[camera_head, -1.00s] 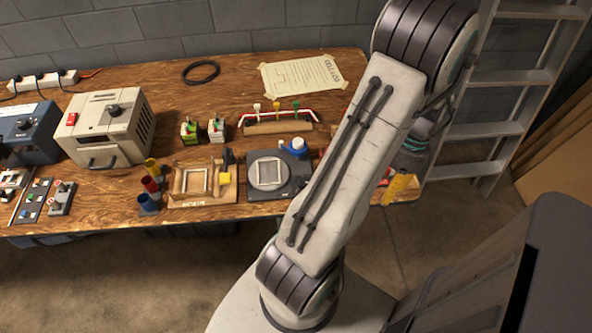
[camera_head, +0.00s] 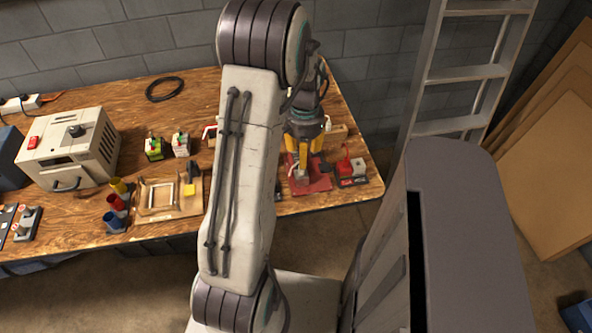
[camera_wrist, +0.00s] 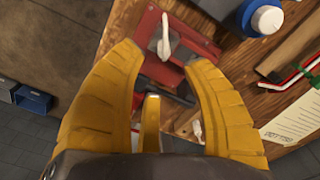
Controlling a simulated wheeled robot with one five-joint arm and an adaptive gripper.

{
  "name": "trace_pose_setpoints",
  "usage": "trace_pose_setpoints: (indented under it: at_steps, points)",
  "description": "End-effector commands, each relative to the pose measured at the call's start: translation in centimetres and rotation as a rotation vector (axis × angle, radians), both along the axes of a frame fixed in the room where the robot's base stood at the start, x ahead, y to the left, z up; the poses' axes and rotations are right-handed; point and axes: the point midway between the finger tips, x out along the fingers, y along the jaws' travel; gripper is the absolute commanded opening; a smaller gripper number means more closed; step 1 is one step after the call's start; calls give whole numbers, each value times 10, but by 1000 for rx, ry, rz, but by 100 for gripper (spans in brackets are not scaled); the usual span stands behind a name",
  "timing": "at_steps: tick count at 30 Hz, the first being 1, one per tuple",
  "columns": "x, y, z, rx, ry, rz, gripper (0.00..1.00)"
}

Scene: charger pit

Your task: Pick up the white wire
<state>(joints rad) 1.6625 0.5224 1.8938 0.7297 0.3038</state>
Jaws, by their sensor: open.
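In the wrist view, red, white and green strands (camera_wrist: 295,76) run along a wooden rack (camera_wrist: 290,50) at the right edge. I cannot tell for sure which white piece is the white wire. In the head view, my arm hides most of the rack. My gripper (camera_head: 303,157) is open and empty over a red fixture (camera_head: 318,185) at the table's right end. In the wrist view, its yellow fingers (camera_wrist: 163,66) spread on either side of the red fixture, which has a white lever-like piece (camera_wrist: 164,38). A small white piece (camera_wrist: 197,130) shows beside the right finger.
A wooden frame jig (camera_head: 160,197), coloured cups (camera_head: 115,203) and a beige box (camera_head: 70,148) stand on the left. A ladder (camera_head: 460,75) leans at the right.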

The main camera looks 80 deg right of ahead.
Motion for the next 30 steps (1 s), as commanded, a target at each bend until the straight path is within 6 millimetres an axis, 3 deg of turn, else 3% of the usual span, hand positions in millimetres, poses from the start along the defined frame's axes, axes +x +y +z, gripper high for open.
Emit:
trace_pose_setpoints:
  at_steps: [14, 24, 30]
  points:
    - [1, -1, -27, -2, 0, -45, 44]
    - [5, -2, -66, -2, 0, -44, 44]
    - [5, -2, -74, -4, 1, -44, 44]
